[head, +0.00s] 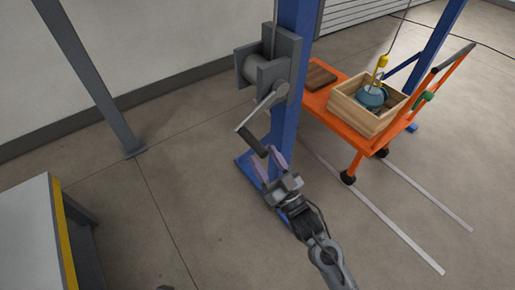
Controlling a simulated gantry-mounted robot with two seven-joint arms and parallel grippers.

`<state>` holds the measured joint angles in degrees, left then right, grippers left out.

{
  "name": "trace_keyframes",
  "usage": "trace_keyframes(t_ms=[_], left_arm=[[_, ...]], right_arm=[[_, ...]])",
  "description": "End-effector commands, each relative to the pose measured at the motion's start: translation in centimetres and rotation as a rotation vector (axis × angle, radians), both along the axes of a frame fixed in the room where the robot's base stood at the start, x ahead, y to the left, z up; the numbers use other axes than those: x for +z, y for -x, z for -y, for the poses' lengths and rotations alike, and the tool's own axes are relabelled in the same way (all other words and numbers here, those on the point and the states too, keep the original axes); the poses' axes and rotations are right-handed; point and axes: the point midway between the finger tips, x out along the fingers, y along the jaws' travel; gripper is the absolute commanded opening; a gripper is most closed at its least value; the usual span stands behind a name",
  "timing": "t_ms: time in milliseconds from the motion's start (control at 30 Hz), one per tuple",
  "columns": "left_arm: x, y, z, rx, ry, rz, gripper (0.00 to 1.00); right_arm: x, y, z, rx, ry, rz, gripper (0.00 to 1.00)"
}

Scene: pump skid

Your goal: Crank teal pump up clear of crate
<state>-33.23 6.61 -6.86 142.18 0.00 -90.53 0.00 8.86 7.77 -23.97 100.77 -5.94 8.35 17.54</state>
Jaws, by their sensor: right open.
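The teal pump (371,97) sits inside an open wooden crate (362,118), its lower part hidden by the crate walls. A yellow hook (382,62) hangs just above the pump on a thin cable. A grey winch (268,65) is fixed to the blue post, with a crank arm (262,106) that ends in a dark handle (251,140). My right gripper (269,165) is open just below the handle, its pale purple fingers pointing up toward it. I cannot tell whether a finger touches the handle. My left gripper is not in view.
The crate stands on an orange cart (341,136) with black wheels, beside a brown wooden block (320,77). A blue post (285,125) rises from a base plate on the floor. A workbench with a yellow edge (63,235) is at lower left. The floor between is clear.

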Motion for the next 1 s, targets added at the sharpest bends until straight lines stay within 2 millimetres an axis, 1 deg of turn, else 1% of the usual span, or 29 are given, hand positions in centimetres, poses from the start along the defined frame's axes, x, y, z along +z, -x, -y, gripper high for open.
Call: trace_keyframes(t_ms=[100,300,467,700,733,767,1000], left_arm=[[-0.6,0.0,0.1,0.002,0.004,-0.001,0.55],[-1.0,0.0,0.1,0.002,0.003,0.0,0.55],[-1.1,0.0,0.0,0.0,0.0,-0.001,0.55],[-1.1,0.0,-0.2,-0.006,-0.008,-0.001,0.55],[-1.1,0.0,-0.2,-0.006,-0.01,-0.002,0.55],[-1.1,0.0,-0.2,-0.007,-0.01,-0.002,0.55],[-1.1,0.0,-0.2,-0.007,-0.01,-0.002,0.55]], right_arm=[[0.6,-1.3,-1.0,0.002,-0.001,0.002,0.55],[1.3,-2.8,-1.9,0.001,0.0,0.001,0.55],[1.6,-3.2,-2.2,0.001,0.0,0.0,0.55],[1.6,-3.2,-2.2,0.001,0.001,-0.001,0.55],[1.6,-3.2,-2.2,0.001,0.001,-0.001,0.53],[1.6,-3.2,-2.2,0.001,0.001,-0.001,0.49],[1.6,-3.2,-2.2,0.001,0.001,-0.001,0.12]])
